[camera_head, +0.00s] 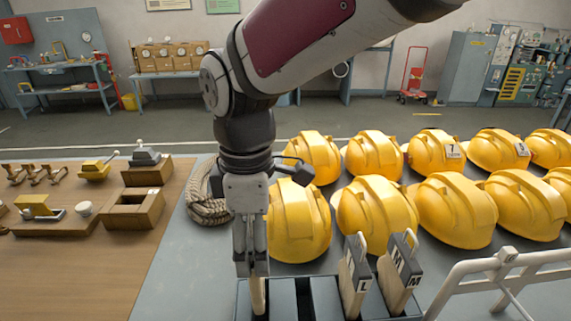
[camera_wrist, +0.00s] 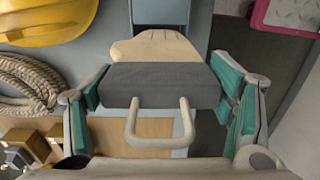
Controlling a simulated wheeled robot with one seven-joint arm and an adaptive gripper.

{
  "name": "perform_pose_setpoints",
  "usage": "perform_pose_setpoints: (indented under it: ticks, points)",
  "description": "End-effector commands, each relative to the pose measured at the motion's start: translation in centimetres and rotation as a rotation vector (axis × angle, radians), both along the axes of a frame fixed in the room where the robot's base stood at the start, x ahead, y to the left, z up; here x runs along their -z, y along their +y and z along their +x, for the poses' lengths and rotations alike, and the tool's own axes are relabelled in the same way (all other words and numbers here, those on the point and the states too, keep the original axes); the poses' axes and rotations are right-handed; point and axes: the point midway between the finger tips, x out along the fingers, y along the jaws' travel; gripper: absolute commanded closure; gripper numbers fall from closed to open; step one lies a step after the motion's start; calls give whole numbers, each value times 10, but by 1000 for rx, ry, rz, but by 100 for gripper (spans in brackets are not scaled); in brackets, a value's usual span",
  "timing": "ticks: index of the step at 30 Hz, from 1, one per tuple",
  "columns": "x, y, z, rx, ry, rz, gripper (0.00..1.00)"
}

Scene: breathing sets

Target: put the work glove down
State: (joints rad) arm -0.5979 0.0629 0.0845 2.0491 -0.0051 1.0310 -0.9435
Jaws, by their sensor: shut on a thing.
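The work glove is cream with a dark grey cuff (camera_wrist: 160,86) and a pale loop handle on the cuff. My gripper (camera_wrist: 163,84) is shut on the cuff, with a green-padded finger on each side. In the head view my gripper (camera_head: 252,272) points down at the left end of a dark slotted rack (camera_head: 328,296), and the cream part of the glove (camera_head: 259,296) shows below it. I cannot tell how deep the glove is in the slot. Two other gloves, marked L (camera_head: 353,277) and M (camera_head: 399,273), stand upright in the rack to the right.
Yellow helmets (camera_head: 300,222) stand in two rows behind the rack. A coiled rope (camera_head: 207,197) lies left of my gripper. A white frame (camera_head: 500,276) stands at the right. Wooden blocks and tools (camera_head: 134,207) are on the brown surface at the left.

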Motion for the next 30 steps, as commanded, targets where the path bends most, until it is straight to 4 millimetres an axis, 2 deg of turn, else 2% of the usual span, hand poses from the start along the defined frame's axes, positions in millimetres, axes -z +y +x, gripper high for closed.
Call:
perform_pose_setpoints:
  ticks: [3,8,15,29,30]
  points:
    - [20,0,-1,0,3,-2,61]
    - [34,0,0,0,1,0,61]
    - [64,0,-1,0,2,-1,61]
    - [73,0,1,1,0,1,61]
    - [74,0,0,1,0,1,22]
